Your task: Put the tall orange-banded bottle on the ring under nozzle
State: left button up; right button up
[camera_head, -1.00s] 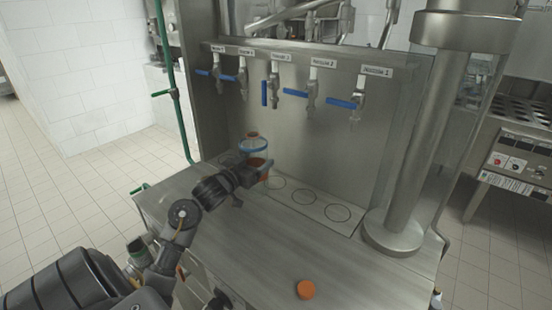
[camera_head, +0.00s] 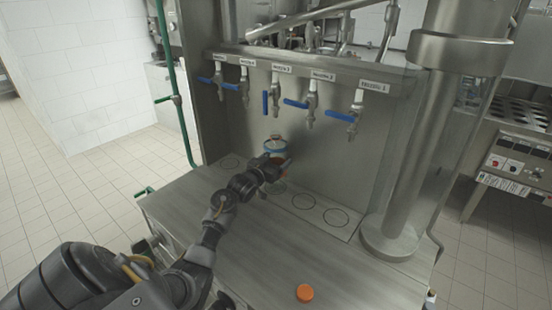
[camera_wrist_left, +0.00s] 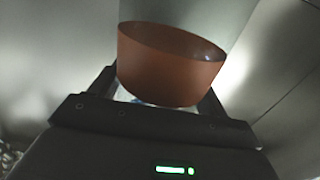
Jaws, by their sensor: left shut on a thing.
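In the left wrist view the orange band (camera_wrist_left: 168,65) fills the space between the fingers. The bottle looks upright near the back panel, roughly below the middle nozzle (camera_head: 276,92). A ring (camera_head: 303,201) lies to the right of the gripper; another ring is partly hidden by it. I cannot tell whether the bottle touches the counter.
Several labelled nozzles with blue levers line the panel above. More rings show at the far left (camera_head: 230,162) and the right (camera_head: 336,217). An orange cap (camera_head: 304,292) lies on the front counter (camera_head: 240,240). A thick steel column (camera_head: 405,170) stands at the right.

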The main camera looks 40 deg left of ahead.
pick_arm(q)
jog(key=shift+f, duration=0.2)
jog(key=o, duration=1)
jog(key=shift+r, duration=0.2)
jog(key=shift+s+d+b, duration=0.2)
jog(key=shift+s+b, duration=0.25)
jog(key=shift+s, duration=1.55)
jog(key=shift+s+d+b, duration=0.2)
jog(key=shift+s+b, duration=0.2)
jog(key=shift+s, duration=1.65)
jog(key=shift+s+d+b, duration=0.2)
jog(key=shift+s+b, duration=0.25)
jog(key=shift+s, duration=1.55)
jog(key=shift+f, duration=0.1)
